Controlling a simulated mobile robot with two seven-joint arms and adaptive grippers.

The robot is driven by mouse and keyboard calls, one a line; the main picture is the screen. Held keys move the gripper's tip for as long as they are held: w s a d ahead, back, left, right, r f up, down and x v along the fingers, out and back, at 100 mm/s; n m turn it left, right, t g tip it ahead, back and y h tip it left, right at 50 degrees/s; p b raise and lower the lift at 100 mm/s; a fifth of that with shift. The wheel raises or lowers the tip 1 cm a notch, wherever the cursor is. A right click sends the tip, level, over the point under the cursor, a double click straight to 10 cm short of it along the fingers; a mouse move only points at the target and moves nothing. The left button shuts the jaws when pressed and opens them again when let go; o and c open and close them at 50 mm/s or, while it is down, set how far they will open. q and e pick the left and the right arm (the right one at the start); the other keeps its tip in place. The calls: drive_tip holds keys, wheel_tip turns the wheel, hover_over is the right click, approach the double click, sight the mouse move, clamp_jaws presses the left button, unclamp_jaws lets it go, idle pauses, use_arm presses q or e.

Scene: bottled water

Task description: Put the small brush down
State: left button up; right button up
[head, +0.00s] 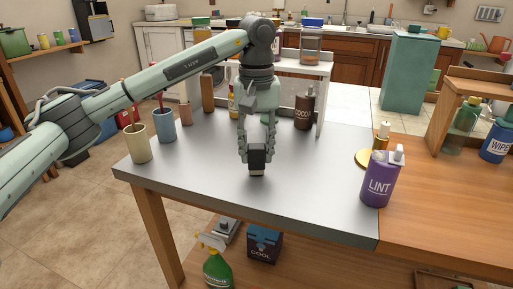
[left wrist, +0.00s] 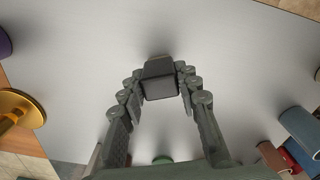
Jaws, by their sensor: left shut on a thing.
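My left gripper (head: 257,148) points down over the grey metal tabletop (head: 215,185). Its fingers are closed on the sides of the small brush (head: 257,160), a dark block with a pale lower edge. In the left wrist view the brush (left wrist: 160,80) is a dark box between the two fingertips of my left gripper (left wrist: 160,85). It is upright and close to the tabletop; I cannot tell whether it touches. My right gripper is not in view.
Cream (head: 139,143) and blue (head: 164,125) cups stand left. A purple LINT bottle (head: 380,180) and gold-based object (head: 381,137) stand right. A brown bottle (head: 304,110) stands behind, near a white shelf (head: 321,95). The tabletop around the brush is clear.

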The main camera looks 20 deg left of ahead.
sight(257, 145)
use_arm(q)
drive_tip(key=shift+f, duration=0.15)
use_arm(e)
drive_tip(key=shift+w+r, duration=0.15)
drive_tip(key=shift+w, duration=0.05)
use_arm(q)
drive_tip(key=o, duration=0.9)
drive_tip(key=shift+r, duration=0.35)
wheel_tip(257, 145, up, 9)
drive_tip(key=shift+f, duration=0.15)
wheel_tip(257, 145, up, 3)
drive_tip(key=shift+p, duration=0.35)
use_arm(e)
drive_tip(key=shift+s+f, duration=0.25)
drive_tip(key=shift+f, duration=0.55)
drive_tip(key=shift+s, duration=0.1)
